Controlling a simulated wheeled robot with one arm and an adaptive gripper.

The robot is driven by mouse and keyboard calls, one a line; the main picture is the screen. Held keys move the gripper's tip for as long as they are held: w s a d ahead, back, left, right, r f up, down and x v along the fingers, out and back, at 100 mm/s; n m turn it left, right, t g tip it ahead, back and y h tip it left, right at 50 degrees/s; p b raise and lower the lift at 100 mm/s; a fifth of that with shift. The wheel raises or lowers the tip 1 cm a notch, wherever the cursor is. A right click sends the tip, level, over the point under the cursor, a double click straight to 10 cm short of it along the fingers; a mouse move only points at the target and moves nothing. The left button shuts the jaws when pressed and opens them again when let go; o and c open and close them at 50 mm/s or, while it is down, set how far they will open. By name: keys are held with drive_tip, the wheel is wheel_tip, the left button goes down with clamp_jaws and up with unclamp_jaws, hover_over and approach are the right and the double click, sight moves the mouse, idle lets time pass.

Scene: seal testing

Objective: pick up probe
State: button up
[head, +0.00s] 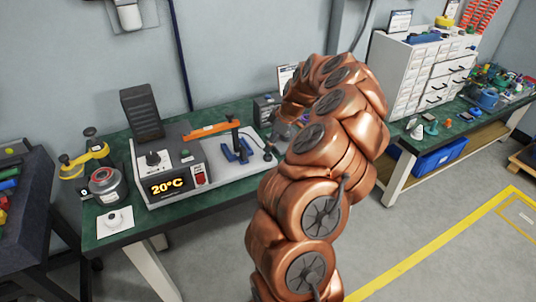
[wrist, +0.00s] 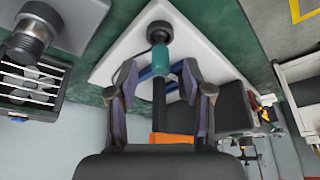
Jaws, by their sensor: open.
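A short teal piece (wrist: 160,58) with a round black end (wrist: 158,32) shows in the wrist view, over the white base plate (wrist: 205,45). It may be the probe, but I cannot tell for sure. My gripper (wrist: 159,78) is open, with its two purple-padded fingers on either side of the teal piece's near end. I cannot see any contact between them. A blue holder (wrist: 146,74) shows just behind the fingers. In the head view, my copper-coloured arm hides most of my gripper and whatever is close to it.
The test unit (head: 172,160) reads 20°C and has an orange lever (head: 212,129) beside it. A blue holder also shows in the head view (head: 238,151). A grey-and-red canister (head: 107,186) stands at the left on the green bench (head: 188,219). A drawer cabinet (head: 412,75) is at the right.

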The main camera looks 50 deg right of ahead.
drive_tip(key=shift+p+x, duration=0.45)
drive_tip(key=shift+x, duration=1.1)
clamp_jaws()
